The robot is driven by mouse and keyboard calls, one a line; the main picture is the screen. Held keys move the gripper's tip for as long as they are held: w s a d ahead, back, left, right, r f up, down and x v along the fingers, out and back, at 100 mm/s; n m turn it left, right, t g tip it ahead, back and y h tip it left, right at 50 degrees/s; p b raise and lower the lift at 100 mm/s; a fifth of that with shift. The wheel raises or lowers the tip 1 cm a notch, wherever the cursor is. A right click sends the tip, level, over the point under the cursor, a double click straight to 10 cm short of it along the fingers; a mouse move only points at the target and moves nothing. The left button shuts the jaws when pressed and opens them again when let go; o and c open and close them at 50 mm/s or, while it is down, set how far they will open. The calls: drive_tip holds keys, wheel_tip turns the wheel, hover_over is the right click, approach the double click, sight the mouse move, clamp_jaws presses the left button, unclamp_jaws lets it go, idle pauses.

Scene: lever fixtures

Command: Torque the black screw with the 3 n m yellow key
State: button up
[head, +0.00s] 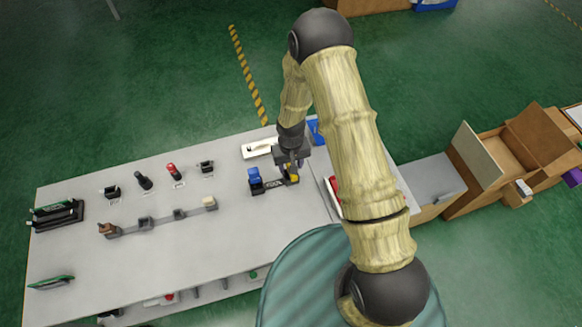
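My gripper (291,168) points down over the right part of the grey table, at a small yellow item (293,179). The yellow item may be the yellow key, and it stands at the right end of a dark holder (274,184). A blue item (255,177) stands at the holder's left end. The fingers overlap the yellow item, and I cannot tell whether they are shut on it. A black upright piece (144,181) stands on the left half of the table; I cannot tell whether it is the black screw.
A red-topped piece (173,171) and black blocks (206,167) stand along the back. A grey fixture bar (163,220) lies in front of them. A black rack (55,214) is at the left. Cardboard boxes (510,160) are at the right. The front middle of the table is clear.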

drive_tip(key=shift+f, duration=0.8)
clamp_jaws()
